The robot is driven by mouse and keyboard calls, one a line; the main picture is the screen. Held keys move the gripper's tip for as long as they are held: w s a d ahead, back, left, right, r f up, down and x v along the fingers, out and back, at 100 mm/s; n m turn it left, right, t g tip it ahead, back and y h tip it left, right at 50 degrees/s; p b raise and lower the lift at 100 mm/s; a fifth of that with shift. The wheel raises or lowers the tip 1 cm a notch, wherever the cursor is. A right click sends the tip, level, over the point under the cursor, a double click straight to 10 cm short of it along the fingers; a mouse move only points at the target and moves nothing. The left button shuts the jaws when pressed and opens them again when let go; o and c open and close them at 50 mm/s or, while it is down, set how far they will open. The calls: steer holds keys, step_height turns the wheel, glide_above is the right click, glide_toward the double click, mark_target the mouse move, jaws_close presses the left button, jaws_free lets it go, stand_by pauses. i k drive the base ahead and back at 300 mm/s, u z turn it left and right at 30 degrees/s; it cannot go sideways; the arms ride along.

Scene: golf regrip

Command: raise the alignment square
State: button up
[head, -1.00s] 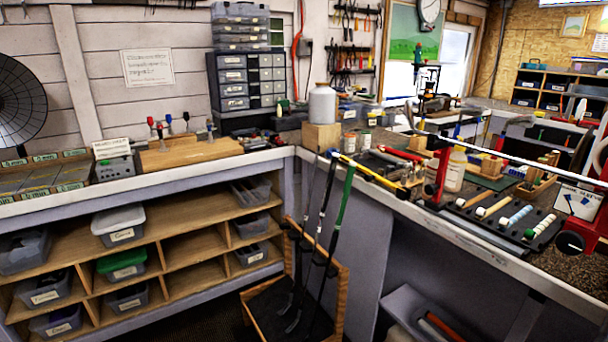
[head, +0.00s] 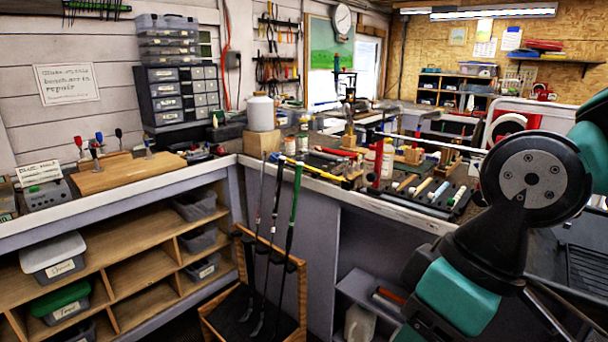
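I cannot pick out the alignment square in the head view. My arm's teal and black links fill the right side and cover part of the bench there. My gripper is not in view. A pale club shaft (head: 432,142) runs level above the right-hand bench and passes behind my arm. A red clamp (head: 374,181) stands below the shaft near the bench's front edge. A dark tray (head: 446,207) beside it holds several grips in different colours.
The right-hand bench (head: 322,186) also carries a white jar (head: 260,112) on a wooden block and a glue bottle (head: 387,160). A wooden club stand (head: 292,332) with several clubs is on the floor in the corner. Storage bins fill the left shelves.

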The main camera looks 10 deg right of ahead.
mark_target(315, 173)
steer(key=u, duration=2.05)
steer(key=k, duration=1.4)
steer(key=z, duration=0.85)
steer(key=i, duration=1.7)
